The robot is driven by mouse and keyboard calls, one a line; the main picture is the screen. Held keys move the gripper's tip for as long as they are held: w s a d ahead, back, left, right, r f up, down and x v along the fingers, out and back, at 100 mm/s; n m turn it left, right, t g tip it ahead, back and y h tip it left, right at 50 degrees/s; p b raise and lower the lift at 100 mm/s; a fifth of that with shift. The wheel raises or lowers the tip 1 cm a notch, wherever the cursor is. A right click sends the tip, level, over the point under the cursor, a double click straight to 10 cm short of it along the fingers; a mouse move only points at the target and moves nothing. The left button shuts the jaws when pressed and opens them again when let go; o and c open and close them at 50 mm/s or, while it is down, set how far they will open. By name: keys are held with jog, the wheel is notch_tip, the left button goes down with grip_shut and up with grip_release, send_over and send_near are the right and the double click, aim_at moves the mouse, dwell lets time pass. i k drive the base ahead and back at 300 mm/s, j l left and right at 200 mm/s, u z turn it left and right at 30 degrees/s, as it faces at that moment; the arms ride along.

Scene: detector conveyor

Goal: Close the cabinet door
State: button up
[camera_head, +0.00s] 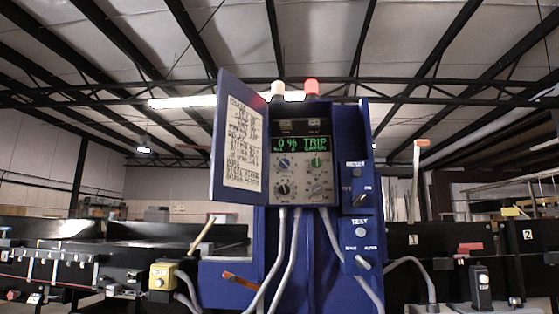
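The blue control cabinet (340,135) stands upright at the centre of the head view. Its blue door (217,150) is hinged on the left and stands open, swung out to the left. A white sheet with lines of text (243,143) covers much of the door's inner face. Inside the cabinet, a panel (303,186) shows knobs and a green display reading "0% TRIP". My gripper is not in view.
A blue switch box (360,232) marked "TEST" sits at the cabinet's right side. Grey cables (294,250) hang below the panel. A yellow box (163,276) stands at lower left. Black conveyor sides (420,240) run behind on both sides.

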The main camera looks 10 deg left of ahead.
aim_at(239, 158)
jog(key=i+j+z, duration=0.1)
jog(key=j+z, duration=0.3)
jog(key=j, duration=1)
jog(key=k+j+z, duration=0.1)
jog(key=j+z, duration=0.3)
jog(key=j, duration=1)
jog(key=k+j, duration=0.1)
jog(key=j, duration=0.25)
jog(key=k+j, duration=0.1)
jog(key=j, duration=0.3)
